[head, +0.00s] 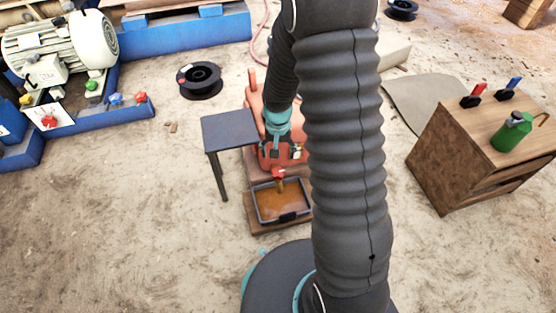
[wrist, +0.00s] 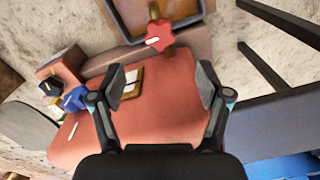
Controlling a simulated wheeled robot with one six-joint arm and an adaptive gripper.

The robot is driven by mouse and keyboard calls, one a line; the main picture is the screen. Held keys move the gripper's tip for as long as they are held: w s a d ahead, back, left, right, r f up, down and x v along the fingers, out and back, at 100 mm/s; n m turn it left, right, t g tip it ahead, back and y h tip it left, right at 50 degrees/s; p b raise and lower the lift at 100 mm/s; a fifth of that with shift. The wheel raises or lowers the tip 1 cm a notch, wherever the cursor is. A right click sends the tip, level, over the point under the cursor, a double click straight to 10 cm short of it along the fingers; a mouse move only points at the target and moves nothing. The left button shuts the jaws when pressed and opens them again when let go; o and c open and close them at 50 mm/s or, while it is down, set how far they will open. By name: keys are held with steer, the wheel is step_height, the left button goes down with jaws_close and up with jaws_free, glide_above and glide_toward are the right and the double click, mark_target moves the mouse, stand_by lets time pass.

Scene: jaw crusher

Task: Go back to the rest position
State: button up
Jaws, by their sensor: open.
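My gripper (wrist: 160,92) is open and empty in the wrist view, its two fingers spread above the red crusher body (wrist: 150,122). A red valve knob (wrist: 158,36) stands just past the fingertips, not between them. In the head view my gripper (head: 276,148) is small and partly hidden, low over the red machine (head: 256,98), just above the red knob (head: 278,173). My arm, in a ribbed grey sleeve, covers the middle of the head view and hides part of the machine.
A tray of brown material (head: 282,203) sits below the knob. A dark small table (head: 229,130) stands close left of my gripper. A wooden cabinet (head: 470,150) with a green can (head: 511,132) is at right. A motor (head: 62,48) on a blue frame is at left. Sandy floor is open at lower left.

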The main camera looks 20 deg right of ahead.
steer(key=shift+r, duration=0.8)
steer(key=shift+s, duration=0.1)
steer(key=s+r+n+t+p, duration=0.1)
steer(key=s+r+t+p, duration=0.1)
steer(key=s+r, duration=0.5)
steer(key=s+r+n+t+p, duration=0.1)
steer(key=s+r+p, duration=0.2)
steer(key=r, duration=1.4)
steer(key=s+r+n+t+p, duration=0.1)
steer(key=s+r+t+p, duration=0.1)
steer(key=s+r, duration=0.9)
steer(key=shift+s+a+r+n+t, duration=0.2)
steer(key=shift+s+r+n+t, duration=0.1)
steer(key=shift+s+r+n, duration=0.15)
